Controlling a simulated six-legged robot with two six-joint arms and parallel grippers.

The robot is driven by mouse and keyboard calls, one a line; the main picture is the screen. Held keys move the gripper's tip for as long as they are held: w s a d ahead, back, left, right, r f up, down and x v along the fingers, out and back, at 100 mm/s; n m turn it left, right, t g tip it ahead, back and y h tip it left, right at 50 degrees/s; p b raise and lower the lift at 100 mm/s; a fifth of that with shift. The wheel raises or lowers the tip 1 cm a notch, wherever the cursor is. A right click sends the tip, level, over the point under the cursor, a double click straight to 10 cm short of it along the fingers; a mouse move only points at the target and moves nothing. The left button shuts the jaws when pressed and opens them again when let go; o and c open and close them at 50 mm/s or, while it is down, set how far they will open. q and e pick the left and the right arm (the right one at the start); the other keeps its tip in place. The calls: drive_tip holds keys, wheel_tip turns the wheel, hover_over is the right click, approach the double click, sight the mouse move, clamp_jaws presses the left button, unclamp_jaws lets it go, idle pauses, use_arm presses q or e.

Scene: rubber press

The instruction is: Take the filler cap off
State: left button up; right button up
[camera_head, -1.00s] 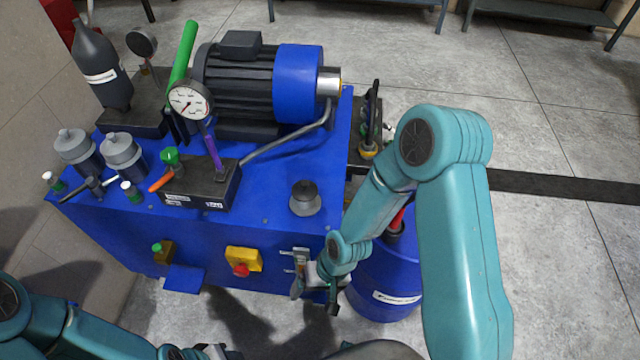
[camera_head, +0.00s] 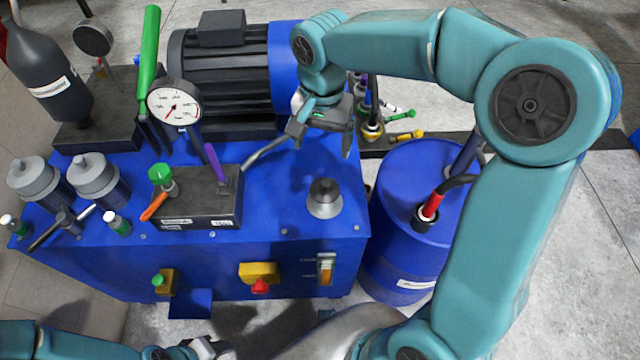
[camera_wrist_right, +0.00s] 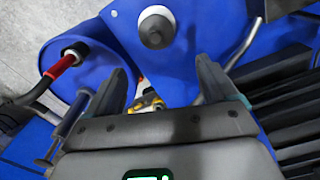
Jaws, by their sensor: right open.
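The filler cap (camera_head: 324,193) is a dark grey knob on a lighter grey round neck (camera_head: 323,211). It stands on the front right of the blue tank top (camera_head: 270,215). In the right wrist view the cap (camera_wrist_right: 155,33) shows from above, beyond the fingertips. My right gripper (camera_head: 322,138) is open and empty, above and behind the cap and apart from it; its fingers (camera_wrist_right: 163,82) are spread in the right wrist view. My left gripper (camera_head: 205,350) is only partly seen at the bottom edge, and its jaws cannot be made out.
A motor (camera_head: 225,85) and a bent metal pipe (camera_head: 268,152) lie behind the cap. A pressure gauge (camera_head: 174,104) and a black valve block (camera_head: 200,200) stand to its left. A blue drum (camera_head: 405,235) with a red-handled hose (camera_head: 431,207) stands right of the tank.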

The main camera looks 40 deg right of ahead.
hover_over(325, 182)
drive_tip(key=f, duration=0.7)
drive_tip(key=shift+a+f+b, duration=0.2)
drive_tip(key=shift+f+b, duration=0.05)
drive_tip(key=shift+b, duration=0.15)
drive_tip(key=shift+d+f, duration=0.15)
drive_tip(key=shift+f, duration=0.45)
wheel_tip(325, 182, down, 5)
drive_tip(key=shift+d, duration=0.1)
drive_tip(key=c, duration=0.8)
